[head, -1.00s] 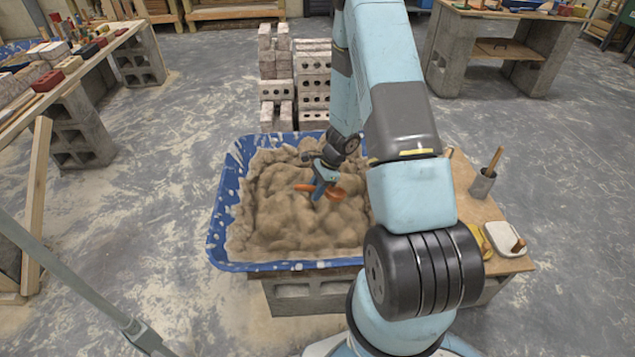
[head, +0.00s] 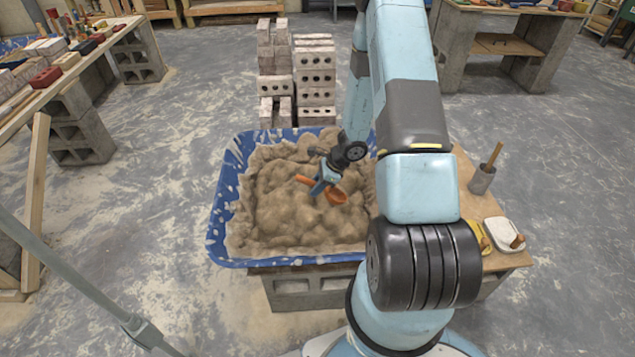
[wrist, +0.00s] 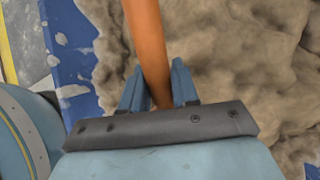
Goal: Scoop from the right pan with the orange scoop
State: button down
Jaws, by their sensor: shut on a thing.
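A blue tub (head: 227,190) heaped with lumpy tan mortar (head: 290,222) stands in front of me. My gripper (head: 322,186) is over the mortar, right of the tub's middle. It is shut on the handle of the orange scoop (head: 336,196). In the wrist view the orange handle (wrist: 147,40) runs up between the two blue fingers (wrist: 158,90), with mortar behind it. The scoop's bowl is at or just above the mortar surface; I cannot tell whether it touches. Only one tub of mortar shows clearly; my arm hides the area to its right.
A wooden board (head: 465,200) on blocks, right of the tub, carries a grey cup with a stick (head: 482,178) and a white tray (head: 503,235). Brick stacks (head: 315,85) stand behind the tub. A tool bench (head: 75,70) is at the left.

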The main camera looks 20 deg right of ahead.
jog(key=shift+d+f+h, duration=0.5)
jog(key=shift+d+f, duration=0.65)
jog(key=shift+f, duration=6.05)
jog(key=shift+g+h, duration=0.3)
jog(key=shift+h, duration=0.1)
jog(key=shift+s+d+f, duration=0.1)
jog(key=shift+s+d, duration=0.35)
jog(key=shift+d, duration=0.65)
jog(key=shift+s+d, duration=0.4)
jog(key=shift+d, duration=0.7)
jog(key=shift+s+d+f, duration=0.1)
jog(key=shift+s+d, duration=0.35)
jog(key=shift+d, duration=0.65)
jog(key=shift+d+r+g+h, duration=0.2)
jog(key=shift+r+h, duration=0.65)
jog(key=shift+r, duration=1.35)
jog(key=shift+a+r+g+h, duration=0.1)
jog(key=shift+r+g+h, duration=0.15)
jog(key=shift+r+h, duration=1.3)
jog(key=shift+d+r+g+h, duration=0.1)
jog(key=shift+r+g+h, duration=0.15)
jog(key=shift+r, duration=2.55)
